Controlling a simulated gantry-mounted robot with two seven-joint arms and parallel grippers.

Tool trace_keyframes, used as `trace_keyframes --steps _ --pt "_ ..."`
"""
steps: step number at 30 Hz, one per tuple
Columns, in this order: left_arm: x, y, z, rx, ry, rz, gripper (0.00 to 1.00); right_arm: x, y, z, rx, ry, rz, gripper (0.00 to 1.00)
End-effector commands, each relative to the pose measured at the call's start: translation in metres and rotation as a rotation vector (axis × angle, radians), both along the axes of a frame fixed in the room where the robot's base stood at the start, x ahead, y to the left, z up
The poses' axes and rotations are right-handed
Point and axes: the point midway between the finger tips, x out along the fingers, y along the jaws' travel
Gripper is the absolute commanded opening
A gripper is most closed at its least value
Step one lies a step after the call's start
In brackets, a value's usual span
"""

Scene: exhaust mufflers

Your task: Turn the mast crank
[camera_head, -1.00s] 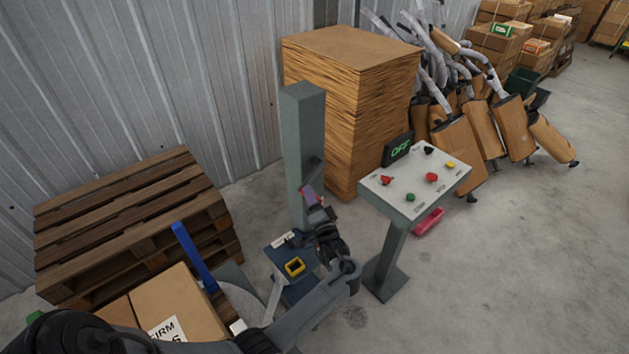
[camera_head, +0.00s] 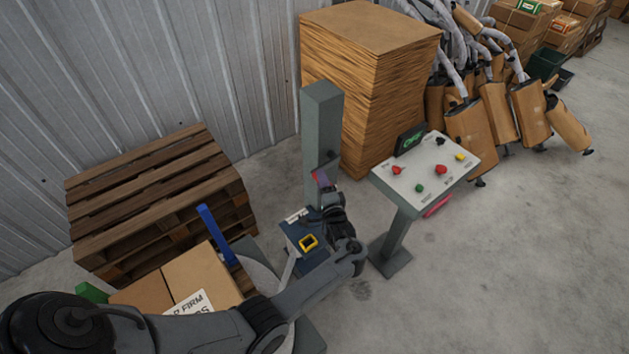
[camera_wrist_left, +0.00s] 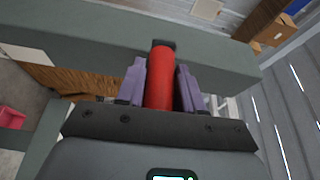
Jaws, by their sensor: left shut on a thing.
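The mast (camera_head: 321,130) is a grey-green square post standing upright behind a small dark blue base. The crank's red handle (camera_wrist_left: 160,75) shows in the left wrist view, in front of the mast (camera_wrist_left: 85,45). My left gripper (camera_wrist_left: 161,82) has its two purple fingers on either side of the red handle and is shut on it. In the head view my left gripper (camera_head: 323,180) is at the mast's lower half, and the crank there is mostly hidden by the gripper and wrist. My right gripper is not in view.
A control panel (camera_head: 428,172) with coloured buttons stands close to the right of the mast. A tall cardboard stack (camera_head: 365,90) is behind it. Wooden pallets (camera_head: 150,200) and cardboard boxes (camera_head: 195,272) are at the left. Open floor (camera_head: 530,250) lies at the right.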

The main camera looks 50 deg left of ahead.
Motion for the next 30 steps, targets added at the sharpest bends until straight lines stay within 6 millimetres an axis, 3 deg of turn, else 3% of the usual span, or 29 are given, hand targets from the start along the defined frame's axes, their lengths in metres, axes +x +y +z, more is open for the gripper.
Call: trace_keyframes --steps 14,15,19,30 --pt "0.0057 -0.0043 0.0076 0.003 -0.014 -0.011 0.00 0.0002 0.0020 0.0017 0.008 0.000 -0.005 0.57" --pt "0.0058 -0.0043 0.0076 0.003 -0.014 -0.011 0.37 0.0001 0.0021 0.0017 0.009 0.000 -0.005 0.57" --pt "0.0053 -0.0040 0.0067 0.003 -0.013 -0.010 0.57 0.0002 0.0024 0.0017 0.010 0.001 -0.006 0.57" --pt "0.0031 -0.0040 0.0041 0.001 -0.006 -0.007 0.57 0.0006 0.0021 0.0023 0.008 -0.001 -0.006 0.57"
